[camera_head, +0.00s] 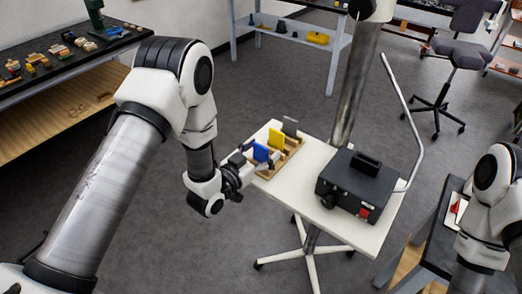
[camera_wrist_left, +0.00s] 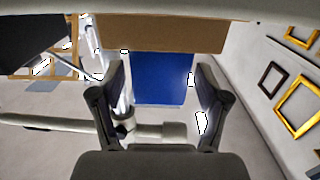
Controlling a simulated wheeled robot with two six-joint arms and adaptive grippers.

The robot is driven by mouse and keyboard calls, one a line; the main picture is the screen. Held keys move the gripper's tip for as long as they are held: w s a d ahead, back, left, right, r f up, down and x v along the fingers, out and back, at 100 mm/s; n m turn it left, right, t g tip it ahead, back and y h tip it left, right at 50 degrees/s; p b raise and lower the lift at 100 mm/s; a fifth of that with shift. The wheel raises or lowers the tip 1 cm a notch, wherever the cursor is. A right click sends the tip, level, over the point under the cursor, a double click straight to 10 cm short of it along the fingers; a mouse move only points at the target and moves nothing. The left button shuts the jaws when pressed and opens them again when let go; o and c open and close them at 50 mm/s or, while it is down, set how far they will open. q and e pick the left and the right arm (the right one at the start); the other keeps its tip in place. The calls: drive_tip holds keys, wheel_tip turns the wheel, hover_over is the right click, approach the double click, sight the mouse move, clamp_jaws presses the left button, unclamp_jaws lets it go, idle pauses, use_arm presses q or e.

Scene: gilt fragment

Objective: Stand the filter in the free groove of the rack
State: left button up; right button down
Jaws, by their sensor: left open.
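A wooden rack (camera_head: 284,160) stands on a small white table in the head view. Upright plates stand in it in a row: a blue filter (camera_head: 261,153), a yellow filter (camera_head: 276,139) and a grey plate (camera_head: 290,126). The free groove cannot be made out clearly. My left gripper (camera_head: 244,160) is at the near left end of the rack, by the blue filter. In the left wrist view my left gripper (camera_wrist_left: 160,88) is open, with the blue filter (camera_wrist_left: 163,80) showing between its fingers and a gap on each side. The rack's brown side (camera_wrist_left: 165,37) crosses above it. My right gripper is out of view.
A black box-shaped device (camera_head: 358,185) with a handle stands on the white table (camera_head: 308,180), right of the rack. A metal post (camera_head: 356,85) rises behind it. A dark bench with small items (camera_head: 65,55) is at the upper left. The floor between is clear.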

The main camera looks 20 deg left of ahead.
use_arm(q)
drive_tip(key=shift+r, duration=0.25)
drive_tip(key=f+b+v, duration=0.1)
drive_tip(key=b+v, duration=0.3)
drive_tip(key=v, duration=0.8)
drive_tip(key=s+f+n+g+y, duration=0.15)
drive_tip(key=s+f+g, duration=0.3)
drive_tip(key=f, duration=0.45)
drive_tip(key=s+f+g+y, duration=0.2)
drive_tip(key=s+f+g, duration=0.25)
drive_tip(key=f, duration=0.45)
drive_tip(key=s+a+f+n+g+y, duration=0.1)
drive_tip(key=s+f+g, duration=0.2)
drive_tip(key=s, duration=0.4)
drive_tip(key=s+a+f+n+g+y, duration=0.1)
drive_tip(key=s+f+g, duration=0.3)
drive_tip(key=s, duration=0.4)
drive_tip(key=shift+s+a+f+n, duration=0.15)
drive_tip(key=shift+a+f+n, duration=0.3)
drive_tip(key=shift+a+f, duration=0.3)
drive_tip(key=shift+o, duration=0.3)
drive_tip(key=shift+y, duration=0.25)
drive_tip(key=shift+d, duration=0.1)
